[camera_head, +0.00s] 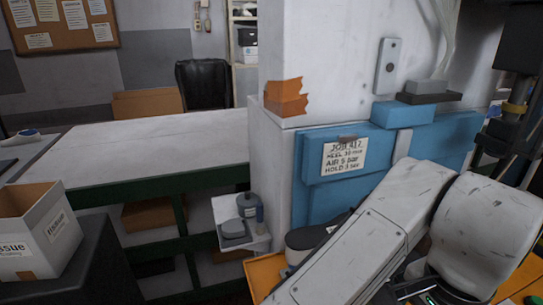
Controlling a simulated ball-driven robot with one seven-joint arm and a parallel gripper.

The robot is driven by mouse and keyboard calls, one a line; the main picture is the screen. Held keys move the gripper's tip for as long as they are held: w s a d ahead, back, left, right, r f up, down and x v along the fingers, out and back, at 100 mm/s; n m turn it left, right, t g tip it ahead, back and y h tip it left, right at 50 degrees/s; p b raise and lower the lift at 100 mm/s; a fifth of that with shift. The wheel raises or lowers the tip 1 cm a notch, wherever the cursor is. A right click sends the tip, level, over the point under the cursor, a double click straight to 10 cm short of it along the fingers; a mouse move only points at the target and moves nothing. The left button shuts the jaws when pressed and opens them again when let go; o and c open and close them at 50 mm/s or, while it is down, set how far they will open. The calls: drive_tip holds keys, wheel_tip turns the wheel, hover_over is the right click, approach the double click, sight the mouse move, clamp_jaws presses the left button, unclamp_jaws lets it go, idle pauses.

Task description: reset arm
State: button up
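White, scuffed arm links of mine fill the lower right of the head view. One long link slopes up to the right and meets a rounded joint. My gripper is not visible in this view, so I cannot see its fingers or whether it holds anything. The arm links hide part of an orange surface (262,274) and a dark object on it. No shoe last can be made out.
A long white-topped bench (160,140) with a green frame runs across the left. A white box (35,235) sits front left on a dark stand. A white pillar (330,60) and blue panel (330,200) stand close behind my arm.

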drive_tip(key=w+d+f+n+t+h, duration=0.1)
drive_tip(key=d+f+n+t+h, duration=0.15)
drive_tip(key=d, duration=0.55)
drive_tip(key=d+f+n+t+h, duration=0.1)
drive_tip(key=d+f+n+h, duration=0.25)
drive_tip(key=d, duration=0.55)
drive_tip(key=s+a+f+n+g+y, duration=0.1)
drive_tip(key=s+a+f+n+y, duration=0.2)
drive_tip(key=s+f, duration=0.6)
drive_tip(key=s+a+f+n+g+y, duration=0.2)
drive_tip(key=s+a+f+n, duration=0.3)
drive_tip(key=f, duration=0.8)
drive_tip(key=s+a+y, duration=0.1)
drive_tip(key=s+a, duration=0.2)
drive_tip(key=s, duration=0.1)
drive_tip(key=shift+s, duration=0.2)
drive_tip(key=shift+f, duration=0.1)
